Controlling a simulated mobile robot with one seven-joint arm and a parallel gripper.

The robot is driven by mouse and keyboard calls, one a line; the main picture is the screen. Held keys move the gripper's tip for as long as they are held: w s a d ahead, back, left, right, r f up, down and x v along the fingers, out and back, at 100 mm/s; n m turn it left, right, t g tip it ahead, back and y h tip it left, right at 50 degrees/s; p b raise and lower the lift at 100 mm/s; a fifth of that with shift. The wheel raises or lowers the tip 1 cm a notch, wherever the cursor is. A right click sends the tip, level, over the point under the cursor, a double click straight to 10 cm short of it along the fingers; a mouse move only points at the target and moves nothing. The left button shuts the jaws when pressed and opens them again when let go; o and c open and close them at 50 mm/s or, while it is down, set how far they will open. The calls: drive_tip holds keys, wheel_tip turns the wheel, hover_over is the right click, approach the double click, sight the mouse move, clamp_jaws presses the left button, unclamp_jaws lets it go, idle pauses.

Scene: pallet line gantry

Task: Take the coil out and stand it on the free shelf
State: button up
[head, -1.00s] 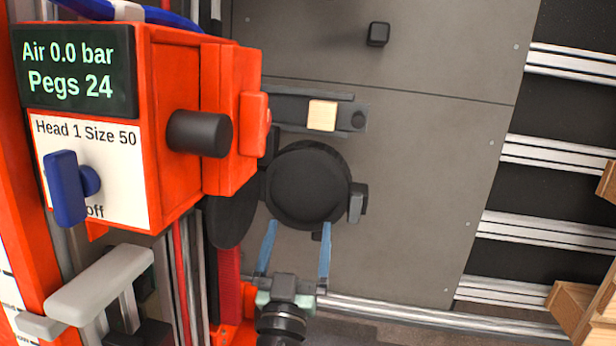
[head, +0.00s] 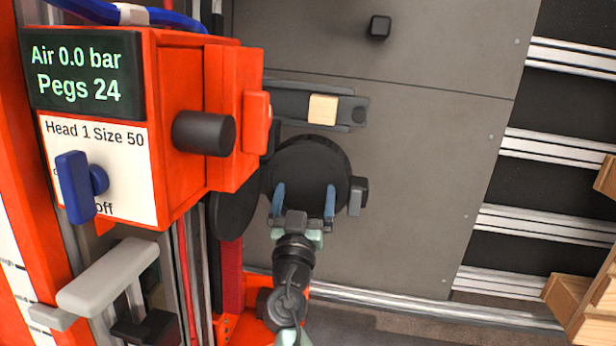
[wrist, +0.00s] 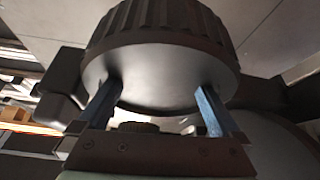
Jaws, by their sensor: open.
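No coil can be made out for certain, and I cannot tell which part is the free shelf. A dark round cap (head: 308,165) sits beside the orange head unit. In the wrist view this ribbed cap (wrist: 160,55) fills the upper middle, with a smooth paler face towards me. My gripper (head: 304,198) is open, its two blue fingers overlapping the lower part of the cap in the head view. In the wrist view the fingers reach up to the cap's face, left and right. I cannot tell whether they touch it. Nothing is held between them.
The orange head unit (head: 182,110) with display, blue handle (head: 75,188) and black knob stands close on the left. A bracket with a wooden block (head: 323,109) lies above the cap. Metal rails (head: 560,148) and wooden pieces (head: 590,310) are at right. The grey panel (head: 420,190) between is clear.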

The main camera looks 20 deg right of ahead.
drive_tip(key=c, duration=1.6)
drive_tip(key=shift+r, duration=0.2)
